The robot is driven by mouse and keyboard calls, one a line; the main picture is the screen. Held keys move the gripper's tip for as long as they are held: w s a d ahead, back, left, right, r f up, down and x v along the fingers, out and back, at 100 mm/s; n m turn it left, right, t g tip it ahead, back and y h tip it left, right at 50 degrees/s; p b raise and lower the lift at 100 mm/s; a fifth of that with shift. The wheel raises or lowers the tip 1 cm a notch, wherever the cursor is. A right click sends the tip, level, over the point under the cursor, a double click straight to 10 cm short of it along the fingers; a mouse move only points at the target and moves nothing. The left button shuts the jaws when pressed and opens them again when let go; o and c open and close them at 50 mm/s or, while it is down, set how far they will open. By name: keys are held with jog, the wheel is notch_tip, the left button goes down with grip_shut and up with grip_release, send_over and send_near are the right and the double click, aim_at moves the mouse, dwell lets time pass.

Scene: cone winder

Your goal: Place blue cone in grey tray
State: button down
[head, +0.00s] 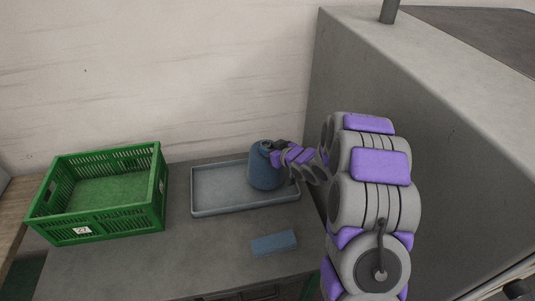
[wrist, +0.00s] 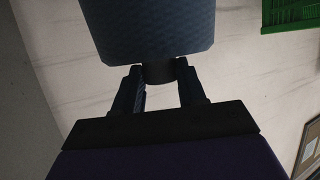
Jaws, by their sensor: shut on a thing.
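The blue cone (head: 264,168) is at the right part of the grey tray (head: 220,207) in the head view, wide end down. I cannot tell whether its base touches the tray floor or is just above it. My gripper (head: 278,153) is at the top of the cone, reaching in from the right. In the wrist view my gripper (wrist: 160,84) is shut on the narrow grey end of the blue cone (wrist: 150,28), whose body fills the top of the picture. The rest of the tray looks empty.
A green crate (head: 98,231) stands left of the tray, and it also shows in the wrist view (wrist: 290,12). A flat blue block (head: 274,243) lies on the table in front of the tray. A large grey cabinet (head: 440,120) rises at the right. A wall stands behind.

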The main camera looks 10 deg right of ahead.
jog(key=shift+d+f+b, duration=0.1)
jog(key=shift+f+b, duration=0.2)
jog(key=shift+f, duration=0.55)
jog(key=shift+d, duration=0.2)
jog(key=c, duration=0.8)
grip_release()
jog(key=shift+d, duration=0.2)
jog(key=shift+o, duration=0.8)
jog(key=shift+a, duration=0.35)
jog(key=s+d+r+m+g+h+p, duration=0.1)
jog(key=s+d+r+g+h, duration=0.2)
jog(key=s, duration=0.5)
jog(key=s+d+r+m+g+h+p, duration=0.1)
jog(key=s+d+r+h, duration=0.15)
jog(key=s+r, duration=0.4)
jog(key=s+d+r+m+g+h, duration=0.1)
jog(key=s+d+r+g+h, duration=0.15)
jog(key=s, duration=0.75)
jog(key=s+a+r+g+y, duration=0.1)
jog(key=s+a+g, duration=0.3)
jog(key=s, duration=1)
jog(key=s+a+r+m+g+y, duration=0.1)
jog(key=s+a+r+g, duration=0.2)
jog(key=s+a, duration=0.4)
jog(key=s, duration=0.7)
jog(key=shift+a+m+g+y, duration=0.3)
jog(key=shift+g+y, duration=0.05)
jog(key=shift+y, duration=0.05)
